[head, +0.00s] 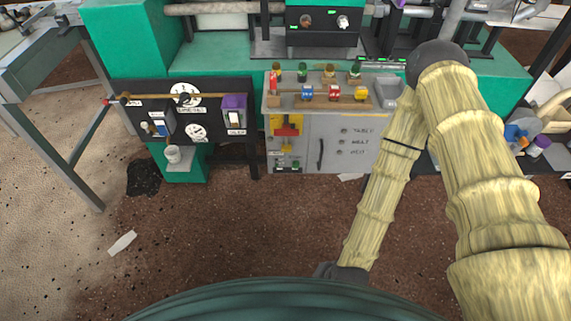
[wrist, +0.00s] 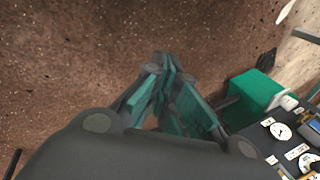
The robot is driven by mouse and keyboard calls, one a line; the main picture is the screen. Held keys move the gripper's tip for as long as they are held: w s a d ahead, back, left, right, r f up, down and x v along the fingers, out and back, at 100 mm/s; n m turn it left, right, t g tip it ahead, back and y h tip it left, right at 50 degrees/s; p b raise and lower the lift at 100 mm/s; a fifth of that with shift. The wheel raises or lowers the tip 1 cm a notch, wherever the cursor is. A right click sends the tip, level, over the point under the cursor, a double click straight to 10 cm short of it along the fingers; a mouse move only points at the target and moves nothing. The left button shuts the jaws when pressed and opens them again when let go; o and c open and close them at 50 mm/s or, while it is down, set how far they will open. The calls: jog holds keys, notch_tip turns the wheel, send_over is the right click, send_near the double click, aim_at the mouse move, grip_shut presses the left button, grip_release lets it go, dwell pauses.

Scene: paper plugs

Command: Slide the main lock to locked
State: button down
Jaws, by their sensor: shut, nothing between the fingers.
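A grey cabinet (head: 310,135) stands at the middle back in the head view. Its front carries a red and orange slide fitting (head: 287,126) at upper left, with a small yellow piece (head: 287,149) below it. Either may belong to the main lock; I cannot read its label or position. A dark vertical handle (head: 320,153) is to the right of them. My gripper (wrist: 166,62) is shut and empty in the wrist view, over bare brown floor and well away from the cabinet. In the head view my gripper is mostly hidden behind my teal body.
A black panel (head: 215,128) with dials and a purple-topped switch (head: 234,112) stands left of the cabinet. Small coloured blocks (head: 334,93) line the cabinet top. The floor before the cabinet is mostly clear.

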aim_at(286, 143)
jog(key=w+a+f+m+t+y+b, duration=0.25)
jog(key=w+a+m+t+b, duration=0.4)
jog(key=w+a+m, duration=0.7)
jog(key=w+d+r+m+t+h+b, duration=0.2)
jog(key=w+m+t+h+b, duration=0.15)
jog(key=w+m, duration=0.6)
jog(key=w+d+r+m+t+h+b, duration=0.25)
jog(key=w+m+b, duration=0.3)
jog(key=w, duration=0.75)
jog(key=shift+m+g+y, duration=0.25)
jog(key=shift+m+g, duration=0.1)
jog(key=shift+g, duration=0.1)
jog(key=x, duration=0.9)
jog(key=shift+w+a, duration=0.3)
notch_tip(286, 143, up, 2)
jog(key=shift+s+r, duration=0.1)
jog(key=shift+s, duration=0.05)
jog(key=shift+r, duration=1)
